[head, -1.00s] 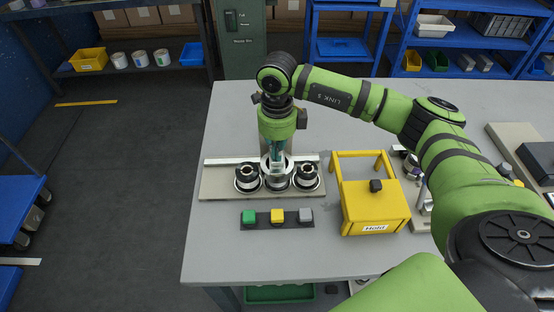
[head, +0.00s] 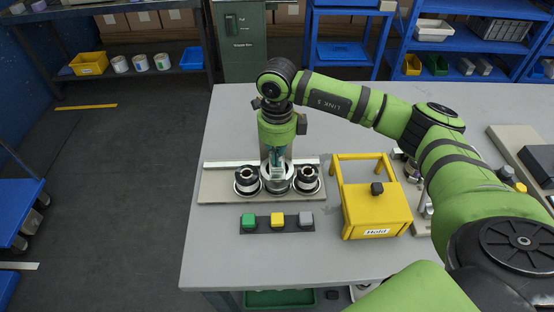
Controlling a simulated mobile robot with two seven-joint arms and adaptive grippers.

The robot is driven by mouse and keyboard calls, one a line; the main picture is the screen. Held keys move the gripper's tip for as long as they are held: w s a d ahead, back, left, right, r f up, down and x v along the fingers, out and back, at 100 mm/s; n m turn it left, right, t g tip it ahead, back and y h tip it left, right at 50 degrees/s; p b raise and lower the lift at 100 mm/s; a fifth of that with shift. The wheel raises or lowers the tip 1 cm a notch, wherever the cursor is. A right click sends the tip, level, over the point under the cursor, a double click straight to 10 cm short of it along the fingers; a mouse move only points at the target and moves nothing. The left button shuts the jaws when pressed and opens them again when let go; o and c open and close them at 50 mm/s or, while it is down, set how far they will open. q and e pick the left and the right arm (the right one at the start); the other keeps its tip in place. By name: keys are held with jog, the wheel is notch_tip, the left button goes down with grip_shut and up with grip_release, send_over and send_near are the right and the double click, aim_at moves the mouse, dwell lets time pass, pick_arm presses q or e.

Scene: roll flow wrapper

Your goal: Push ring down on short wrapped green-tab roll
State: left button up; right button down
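My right gripper (head: 277,165) points straight down over the middle of a beige base plate (head: 212,188) on the table. Its fingertips are at a silvery ring-shaped part (head: 277,183) at the middle position. Whether the fingers grip it or only touch it is too small to tell. Dark-topped rolls with pale rims stand on either side, one at left (head: 246,180) and one at right (head: 307,180). No green tab can be made out, and the middle roll is largely hidden by the gripper. My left gripper is out of view.
In front of the plate is a strip with green (head: 248,221), yellow (head: 277,220) and grey (head: 306,219) buttons. A yellow "Hold" box (head: 375,209) with a raised frame stands close at right. The table's left and front areas are clear.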

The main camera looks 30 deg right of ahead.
notch_tip(320, 180, up, 8)
jog(key=p, duration=0.4)
